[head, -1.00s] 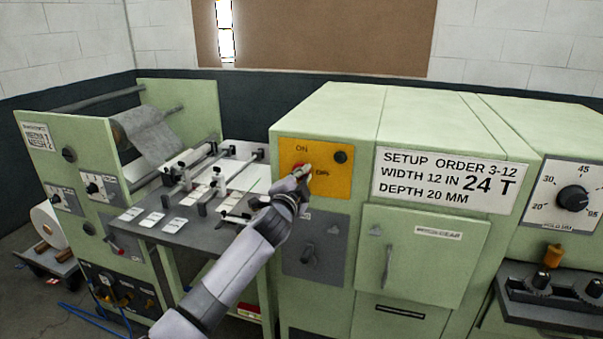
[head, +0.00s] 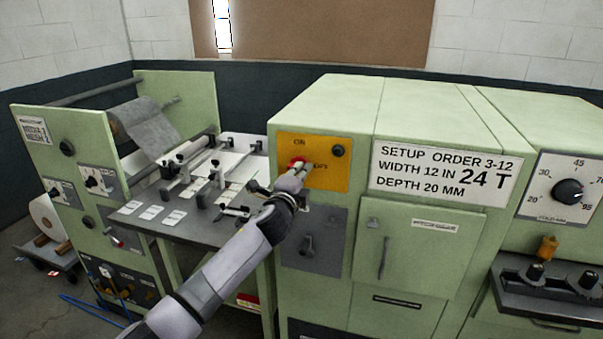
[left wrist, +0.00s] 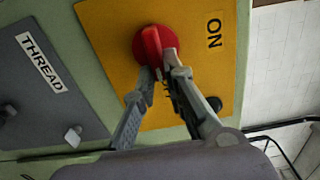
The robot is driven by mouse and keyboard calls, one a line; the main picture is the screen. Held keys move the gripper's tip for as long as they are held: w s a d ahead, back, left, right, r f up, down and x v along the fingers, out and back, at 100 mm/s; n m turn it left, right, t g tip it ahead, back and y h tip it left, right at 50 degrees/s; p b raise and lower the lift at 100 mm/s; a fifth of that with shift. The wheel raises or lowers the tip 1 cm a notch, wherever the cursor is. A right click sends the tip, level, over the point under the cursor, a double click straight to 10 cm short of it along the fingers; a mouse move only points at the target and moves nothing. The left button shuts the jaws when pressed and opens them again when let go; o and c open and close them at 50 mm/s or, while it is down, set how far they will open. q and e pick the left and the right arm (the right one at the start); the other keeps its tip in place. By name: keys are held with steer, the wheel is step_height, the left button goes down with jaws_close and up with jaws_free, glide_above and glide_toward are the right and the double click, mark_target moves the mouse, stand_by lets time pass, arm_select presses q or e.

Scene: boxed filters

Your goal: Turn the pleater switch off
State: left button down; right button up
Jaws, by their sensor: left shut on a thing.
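The pleater switch is a red rotary knob (head: 297,162) on a yellow plate (head: 328,178) on the green machine's front. ON is printed above it and OFF to its right in the head view. My left gripper (head: 294,175) is at the knob and partly covers it. In the left wrist view, the two fingers (left wrist: 159,66) are shut on the red knob (left wrist: 152,42). Its raised handle lies across the ON direction, along the line toward the OFF side. The OFF label is hidden by the gripper there. My right gripper is not in view.
A dark round knob (head: 338,151) is on the same plate. A grey THREAD panel (left wrist: 45,85) with a small lever adjoins it. A table (head: 180,230) with rods and cards stands left. A cabinet door (head: 415,255) is to the right.

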arm_select(q)
steer(key=shift+f, duration=0.1)
steer(key=c, duration=1.6)
jaws_free()
steer(key=shift+c, duration=0.2)
steer(key=shift+s, duration=0.15)
steer(key=v, duration=1.1)
steer(key=shift+s, duration=0.35)
steer(key=shift+a, duration=0.15)
